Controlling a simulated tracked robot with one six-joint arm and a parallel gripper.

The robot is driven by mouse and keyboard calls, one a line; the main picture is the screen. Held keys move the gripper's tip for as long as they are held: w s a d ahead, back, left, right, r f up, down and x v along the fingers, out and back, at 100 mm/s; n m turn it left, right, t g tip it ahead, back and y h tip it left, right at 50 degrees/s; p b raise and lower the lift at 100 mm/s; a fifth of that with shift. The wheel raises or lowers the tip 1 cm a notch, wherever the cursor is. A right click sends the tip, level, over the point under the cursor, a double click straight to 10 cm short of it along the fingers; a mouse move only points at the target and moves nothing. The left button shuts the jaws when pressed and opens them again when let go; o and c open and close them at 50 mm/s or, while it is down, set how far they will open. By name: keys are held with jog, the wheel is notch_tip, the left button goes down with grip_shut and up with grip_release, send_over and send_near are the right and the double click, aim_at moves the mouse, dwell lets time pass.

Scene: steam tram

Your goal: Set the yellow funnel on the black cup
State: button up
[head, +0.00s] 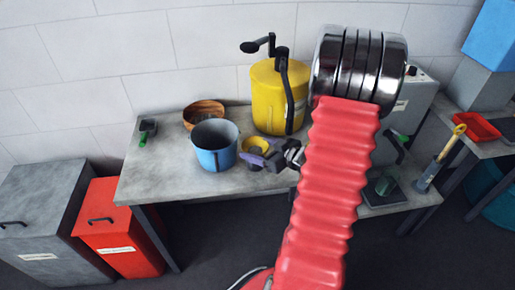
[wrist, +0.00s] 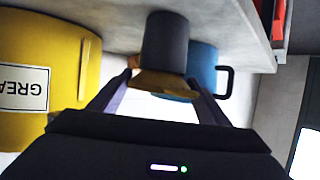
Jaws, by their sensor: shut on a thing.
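The yellow funnel (head: 256,143) is held by my gripper (head: 261,161) above the worktop, just right of the blue pot. In the wrist view, where the scene appears upside down, the funnel (wrist: 162,84) sits between the two purple fingers of my gripper (wrist: 165,90), which are shut on it. The black cup (wrist: 166,42) stands on the worktop right at the funnel, in line with it. I cannot tell whether the funnel rests on the cup's rim or is just over it. In the head view the cup is mostly hidden by the funnel and fingers.
A blue pot (head: 214,146) stands close on the left, with a wooden bowl (head: 203,111) behind it. A large yellow drum with a crank (head: 268,98) stands behind the funnel. A green-handled tool (head: 147,131) lies at the worktop's left end.

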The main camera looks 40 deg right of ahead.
aim_at(264, 152)
jog(key=o, duration=1.1)
jog(key=shift+o, duration=0.2)
jog(key=shift+s+r, duration=0.1)
jog(key=shift+s+r, duration=0.15)
jog(key=shift+s, duration=0.15)
jog(key=shift+s+d+r, duration=0.1)
jog(key=shift+s+r, duration=0.15)
jog(key=shift+s, duration=0.05)
jog(key=shift+s+r, duration=0.15)
jog(key=shift+s, duration=0.15)
jog(key=shift+s+r, duration=0.2)
jog(key=shift+s, duration=0.1)
jog(key=shift+s+r, duration=0.2)
jog(key=shift+s, duration=0.1)
